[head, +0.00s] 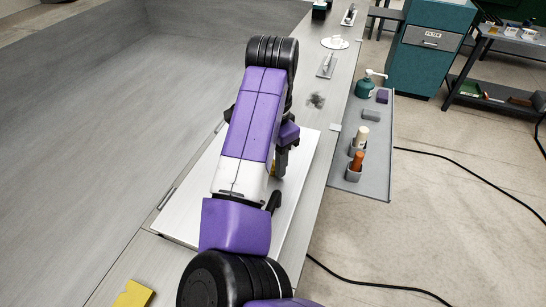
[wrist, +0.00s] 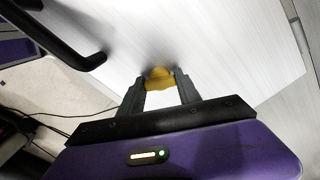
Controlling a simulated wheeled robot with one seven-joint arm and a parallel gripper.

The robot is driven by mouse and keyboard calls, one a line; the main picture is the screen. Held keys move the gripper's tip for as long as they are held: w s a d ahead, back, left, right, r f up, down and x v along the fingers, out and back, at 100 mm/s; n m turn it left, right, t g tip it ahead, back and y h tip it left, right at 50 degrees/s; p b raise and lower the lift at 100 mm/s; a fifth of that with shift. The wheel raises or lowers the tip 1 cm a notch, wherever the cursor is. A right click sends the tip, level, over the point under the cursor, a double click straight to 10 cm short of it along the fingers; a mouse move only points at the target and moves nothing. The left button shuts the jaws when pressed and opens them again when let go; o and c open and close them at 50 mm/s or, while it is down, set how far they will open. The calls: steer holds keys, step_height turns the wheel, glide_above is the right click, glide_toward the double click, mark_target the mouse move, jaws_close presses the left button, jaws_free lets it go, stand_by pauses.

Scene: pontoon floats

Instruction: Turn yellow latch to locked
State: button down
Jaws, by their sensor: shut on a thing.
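The yellow latch (wrist: 159,78) shows in the wrist view between the tips of my gripper (wrist: 159,88), against a pale panel (wrist: 230,50). My gripper is shut on the latch, with a finger on each side of it. Much of the latch is hidden by the fingers, and I cannot tell which way it is turned. In the head view my purple and black arm reaches over the same pale panel (head: 190,205), and only a small yellow bit of the latch (head: 274,170) shows beside my gripper.
A black bar handle (wrist: 85,50) stands on the panel left of the gripper. A grey side shelf (head: 375,170) holds a green pump bottle (head: 365,88) and several small items. A yellow block (head: 133,294) lies at the bottom left. Black cables cross the floor at right.

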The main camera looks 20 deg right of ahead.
steer(key=n, duration=0.6)
steer(key=shift+n, duration=0.3)
stand_by(0.4)
steer(key=c, duration=0.8)
jaws_free()
steer(key=shift+c, duration=0.2)
steer(key=shift+r, duration=0.1)
steer(key=shift+r, duration=3.85)
